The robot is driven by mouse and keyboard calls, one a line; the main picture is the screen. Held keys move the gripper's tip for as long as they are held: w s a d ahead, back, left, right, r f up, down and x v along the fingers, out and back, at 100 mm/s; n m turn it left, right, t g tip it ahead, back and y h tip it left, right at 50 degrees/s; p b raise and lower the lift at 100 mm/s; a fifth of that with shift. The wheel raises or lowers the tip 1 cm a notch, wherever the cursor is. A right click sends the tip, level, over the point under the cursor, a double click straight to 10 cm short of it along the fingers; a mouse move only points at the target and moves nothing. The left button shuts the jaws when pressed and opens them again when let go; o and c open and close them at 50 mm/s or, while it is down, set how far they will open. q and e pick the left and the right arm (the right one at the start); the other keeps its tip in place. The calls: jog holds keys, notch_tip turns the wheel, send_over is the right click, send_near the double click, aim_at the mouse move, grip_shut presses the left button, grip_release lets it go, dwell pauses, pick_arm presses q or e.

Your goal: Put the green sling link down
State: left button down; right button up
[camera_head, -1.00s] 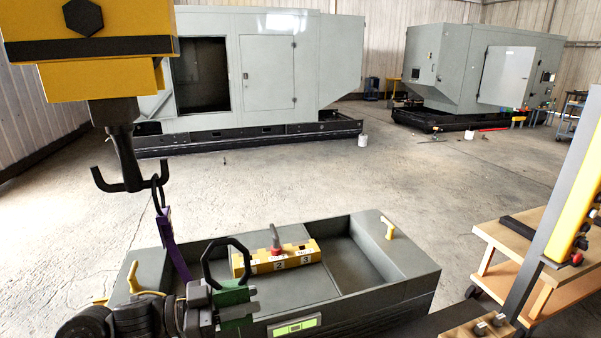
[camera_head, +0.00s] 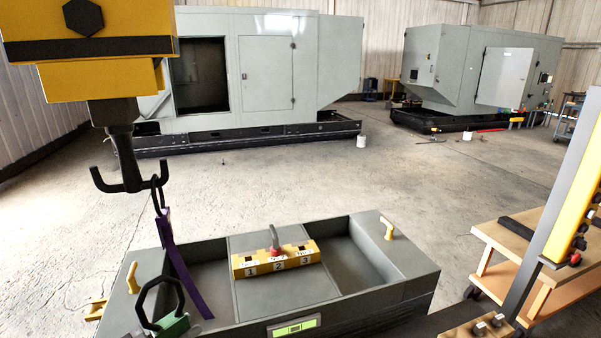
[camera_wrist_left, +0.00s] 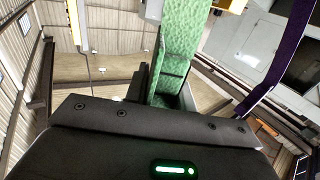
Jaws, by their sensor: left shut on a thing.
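The green sling link (camera_head: 174,328) shows at the bottom left of the head view, with a black ring (camera_head: 142,305) standing up from it. It is over the near left corner of the grey tray; I cannot tell whether it touches it. In the left wrist view the green link (camera_wrist_left: 178,50) rises from my left gripper (camera_wrist_left: 165,95), which is shut on it. In the head view only a little of that gripper shows at the bottom edge. My right gripper is not in view.
A purple sling (camera_head: 184,270) hangs from the crane hook (camera_head: 130,180) into the grey tray (camera_head: 412,262). A yellow block (camera_head: 276,262) numbered 1, 2, 3 with a red-grey handle sits mid-tray. A wooden cart (camera_head: 535,252) stands right. The right tray compartment looks empty.

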pick_arm(q)
jog(key=n+t+y, duration=0.1)
jog(key=n+y, duration=0.1)
jog(key=a+r+n+t+y, duration=0.1)
jog(key=n+y, duration=0.1)
jog(key=y, duration=0.1)
jog(key=a+n+t+y, duration=0.1)
jog(key=y, duration=0.2)
jog(key=shift+a+r+n+t, duration=0.2)
jog(key=shift+n+t, duration=0.1)
jog(key=shift+n, duration=0.1)
jog(key=shift+w+r+n+y, duration=0.1)
jog(key=shift+w+n+y, duration=0.1)
jog(key=shift+n+y, duration=0.45)
jog(key=shift+d+y, duration=0.25)
jog(key=shift+y, duration=0.3)
jog(key=shift+w+d+r+n+y, duration=0.1)
jog(key=shift+d+r+n+y, duration=0.15)
jog(key=shift+d, duration=0.55)
jog(key=shift+d+r+n+y, duration=0.1)
jog(key=shift+d+r+y, duration=0.15)
jog(key=shift+d, duration=0.5)
jog(key=shift+d, duration=0.1)
